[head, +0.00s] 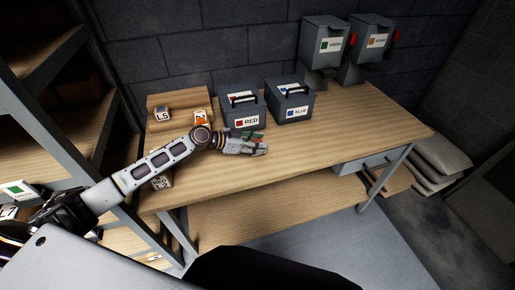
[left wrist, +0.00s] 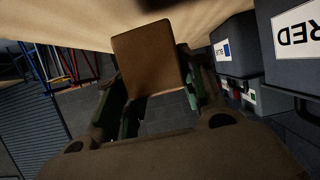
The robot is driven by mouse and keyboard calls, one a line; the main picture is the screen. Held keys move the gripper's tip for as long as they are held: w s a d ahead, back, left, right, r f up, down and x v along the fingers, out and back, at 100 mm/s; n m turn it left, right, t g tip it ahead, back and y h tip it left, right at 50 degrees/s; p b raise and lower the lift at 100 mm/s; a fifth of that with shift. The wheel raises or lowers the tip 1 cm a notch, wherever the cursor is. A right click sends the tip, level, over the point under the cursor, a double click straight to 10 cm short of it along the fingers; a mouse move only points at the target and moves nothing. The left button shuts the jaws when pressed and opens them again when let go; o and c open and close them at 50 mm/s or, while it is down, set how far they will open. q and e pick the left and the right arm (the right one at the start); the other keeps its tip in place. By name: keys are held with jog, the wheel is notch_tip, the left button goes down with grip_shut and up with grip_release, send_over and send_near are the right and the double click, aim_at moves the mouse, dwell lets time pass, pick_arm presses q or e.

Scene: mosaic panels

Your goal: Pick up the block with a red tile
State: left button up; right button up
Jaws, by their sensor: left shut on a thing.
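My left gripper (head: 262,146) is over the middle of the wooden table, in front of the box labelled RED. In the left wrist view its fingers (left wrist: 160,100) are shut on a plain brown block (left wrist: 147,58). The faces of this block that I see bear no tile, so I cannot tell whether it has a red one. In the head view the gripper mostly hides it. A block with an orange mark (head: 200,117) and a block with dark marks (head: 162,114) sit at the table's left. My right gripper is not in view.
The RED box (head: 240,108) and the BLUE box (head: 290,102) stand behind the gripper, with dark handles. Another marked block (head: 161,182) lies near the table's front left. Two grey bins (head: 325,42) are at the back right. The table's right part (head: 350,130) is clear.

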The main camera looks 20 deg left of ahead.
pick_arm(q)
jog(key=shift+r+b, duration=0.3)
jog(key=shift+r, duration=3.15)
